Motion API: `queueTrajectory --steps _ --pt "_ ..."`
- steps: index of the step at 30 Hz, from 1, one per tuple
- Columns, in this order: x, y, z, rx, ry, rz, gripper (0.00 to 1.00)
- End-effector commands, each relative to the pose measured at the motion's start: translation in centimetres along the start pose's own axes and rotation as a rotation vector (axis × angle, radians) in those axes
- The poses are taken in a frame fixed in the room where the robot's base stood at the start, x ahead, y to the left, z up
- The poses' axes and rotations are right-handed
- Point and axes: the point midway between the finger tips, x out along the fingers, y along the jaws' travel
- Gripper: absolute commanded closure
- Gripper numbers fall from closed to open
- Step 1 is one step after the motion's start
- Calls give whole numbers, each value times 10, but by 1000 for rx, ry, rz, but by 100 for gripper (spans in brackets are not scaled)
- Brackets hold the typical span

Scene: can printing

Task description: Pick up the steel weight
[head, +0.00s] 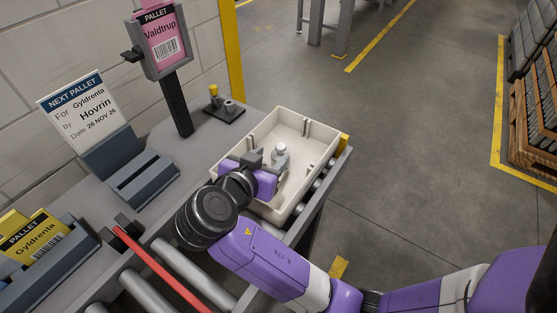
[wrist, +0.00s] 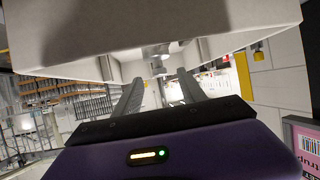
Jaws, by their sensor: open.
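The steel weight (head: 281,158), a small grey piece with a round knob on top, stands inside the cream crate (head: 320,130). My gripper (head: 268,160) reaches over the crate's left wall, with its open fingers close to the weight. In the wrist view, my gripper's two fingers (wrist: 160,85) are spread apart with a gap between them. The weight (wrist: 159,62) shows beyond the gap, partly in shadow. The head view does not show clearly whether a finger touches it.
The crate sits on a roller conveyor (head: 160,296) with a red bar (head: 165,272). A dark stand (head: 224,112) with small yellow and grey pieces is behind it. A pink pallet sign (head: 166,35) and card holders (head: 142,185) stand left. Open floor lies right.

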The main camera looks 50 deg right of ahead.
Motion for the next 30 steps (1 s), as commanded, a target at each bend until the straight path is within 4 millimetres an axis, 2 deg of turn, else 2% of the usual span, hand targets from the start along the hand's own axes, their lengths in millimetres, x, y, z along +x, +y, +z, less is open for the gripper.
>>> queueTrajectory --steps 8,15,19,25,26,30 --pt "29 2 -3 -1 -2 4 52" --pt "62 2 -3 -3 -2 2 52" --pt "69 2 -3 -3 -1 0 52" --pt "70 1 -2 -3 -1 -1 52" --pt "70 1 -2 -2 -1 -1 56" --pt "69 1 -2 -2 -1 -2 83"
